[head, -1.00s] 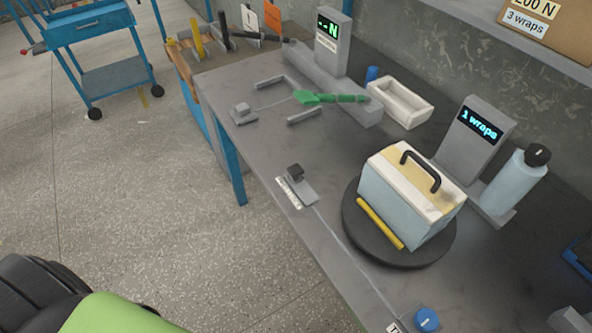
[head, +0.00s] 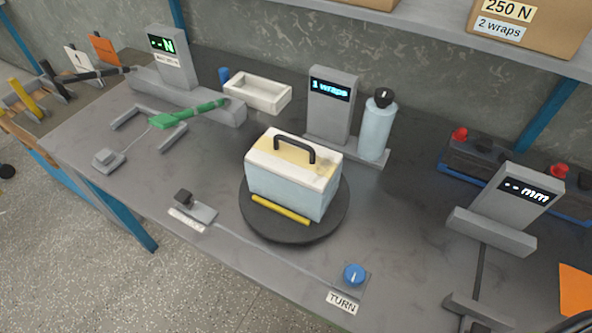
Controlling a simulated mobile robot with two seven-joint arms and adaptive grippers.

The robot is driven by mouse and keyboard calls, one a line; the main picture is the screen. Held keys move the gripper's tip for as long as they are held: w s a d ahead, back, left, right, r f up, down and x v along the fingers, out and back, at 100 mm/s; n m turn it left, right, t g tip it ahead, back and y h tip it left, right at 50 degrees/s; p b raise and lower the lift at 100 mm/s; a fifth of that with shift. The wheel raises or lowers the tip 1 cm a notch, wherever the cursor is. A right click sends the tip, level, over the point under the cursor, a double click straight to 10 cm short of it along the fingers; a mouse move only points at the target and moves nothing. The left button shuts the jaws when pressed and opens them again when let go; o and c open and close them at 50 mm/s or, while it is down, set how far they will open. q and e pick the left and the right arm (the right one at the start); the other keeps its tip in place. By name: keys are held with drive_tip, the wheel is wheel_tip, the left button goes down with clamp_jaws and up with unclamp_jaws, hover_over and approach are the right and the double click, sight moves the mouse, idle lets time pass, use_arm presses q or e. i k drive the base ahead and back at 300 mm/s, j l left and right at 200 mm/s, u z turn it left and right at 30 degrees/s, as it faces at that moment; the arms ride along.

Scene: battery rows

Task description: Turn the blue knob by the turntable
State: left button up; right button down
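The blue knob (head: 354,274) sits on a small grey plate near the front edge of the bench, with a white pointer line on its top. A "TURN" label (head: 342,303) lies in front of it. The black turntable (head: 285,236) is behind and to the left of the knob. A pale blue and cream box (head: 287,187) with a black handle stands on it, with a yellow bar (head: 280,209) at its front. Neither of my grippers shows in the head view.
A display reading "1 wraps" (head: 331,103) and a wrap roll (head: 376,128) stand behind the turntable. A "mm" gauge (head: 512,203) is at the right. A small lever switch (head: 195,208) is left of the turntable. The bench around the knob is clear.

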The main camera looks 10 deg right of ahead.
sight(354, 275)
drive_tip(key=k+z, duration=0.1)
drive_tip(key=z, duration=0.3)
drive_tip(key=k+z, duration=0.15)
drive_tip(key=z, duration=0.2)
